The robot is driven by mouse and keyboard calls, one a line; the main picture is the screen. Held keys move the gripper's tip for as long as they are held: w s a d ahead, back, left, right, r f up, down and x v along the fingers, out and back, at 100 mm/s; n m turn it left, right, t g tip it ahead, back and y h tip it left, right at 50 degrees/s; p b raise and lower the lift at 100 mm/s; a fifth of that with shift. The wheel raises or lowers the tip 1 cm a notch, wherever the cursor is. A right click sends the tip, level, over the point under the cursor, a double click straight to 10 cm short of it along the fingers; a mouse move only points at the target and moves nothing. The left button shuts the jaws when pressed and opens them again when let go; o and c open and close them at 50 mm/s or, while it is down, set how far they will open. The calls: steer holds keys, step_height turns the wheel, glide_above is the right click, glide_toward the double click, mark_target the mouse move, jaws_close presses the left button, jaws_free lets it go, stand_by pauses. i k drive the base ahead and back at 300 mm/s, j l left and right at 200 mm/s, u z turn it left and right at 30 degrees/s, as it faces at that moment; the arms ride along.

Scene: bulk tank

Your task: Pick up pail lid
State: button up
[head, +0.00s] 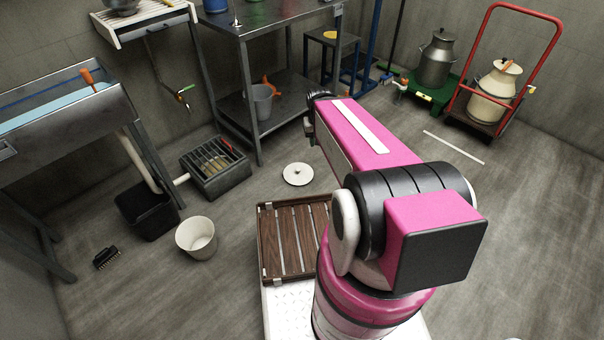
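A round, pale lid with a small dark knob at its middle, which looks like the pail lid (297,174), lies flat on the floor in the head view. It is left of my pink arm and just beyond a slatted wooden deck. A cream pail (197,238), open at the top, stands on the floor to the left and nearer. My arm stretches away from the camera, and its far end shows only as dark joint parts near the steel table. My gripper's fingers cannot be seen. Nothing touches the lid.
A floor drain box with a grate (215,166) and a black bin (147,211) stand left of the lid. The slatted wooden deck (262,240) is in front. A steel table (262,22) stands behind. A brush (107,258) lies left. Floor around the lid is clear.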

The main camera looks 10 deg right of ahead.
mark_target(296, 174)
steer(key=u, duration=1.75)
steer(key=z, duration=1.75)
steer(key=k+l+z, duration=0.1)
steer(key=l, duration=0.25)
steer(key=k+l+z, duration=0.15)
steer(key=l, duration=0.25)
steer(key=k+l+z, duration=0.1)
steer(key=l, duration=0.3)
steer(key=k+l+z, duration=0.15)
steer(key=l, duration=0.25)
